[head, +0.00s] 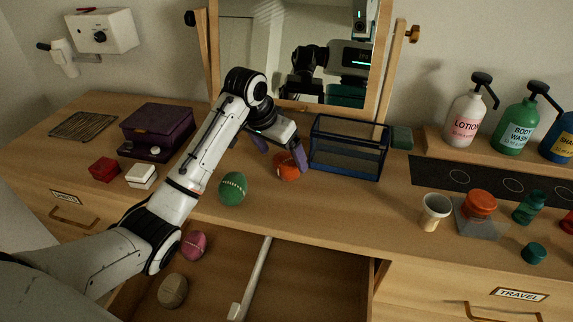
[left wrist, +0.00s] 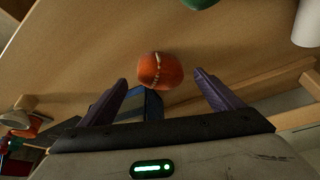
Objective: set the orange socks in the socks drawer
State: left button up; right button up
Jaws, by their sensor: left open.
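The orange socks (head: 287,166), a rolled ball with a pale stitched line, lie on the dresser top just left of a blue-edged clear box. My left gripper (head: 283,158) reaches down over them with its purple fingers apart. In the left wrist view the orange socks (left wrist: 160,70) sit between and slightly beyond the open fingertips (left wrist: 161,80), with gaps on both sides. An open drawer (head: 320,275) below holds pink socks (head: 193,245) and beige socks (head: 173,290) left of a pale divider (head: 250,280). Its label is not visible. My right gripper is not in view.
Green socks (head: 232,188) lie on the dresser top near my left forearm. The clear box (head: 348,148) stands close right of the gripper, and the mirror (head: 290,50) is behind. A purple case (head: 157,130) is at left. A cup (head: 435,211) and bottles stand at right.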

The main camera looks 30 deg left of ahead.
aim_at(285, 158)
pick_arm(q)
jog(key=x, duration=0.4)
jog(key=shift+w+f, duration=0.3)
jog(key=shift+w, duration=0.05)
jog(key=c, duration=1.1)
jog(key=shift+r, duration=0.1)
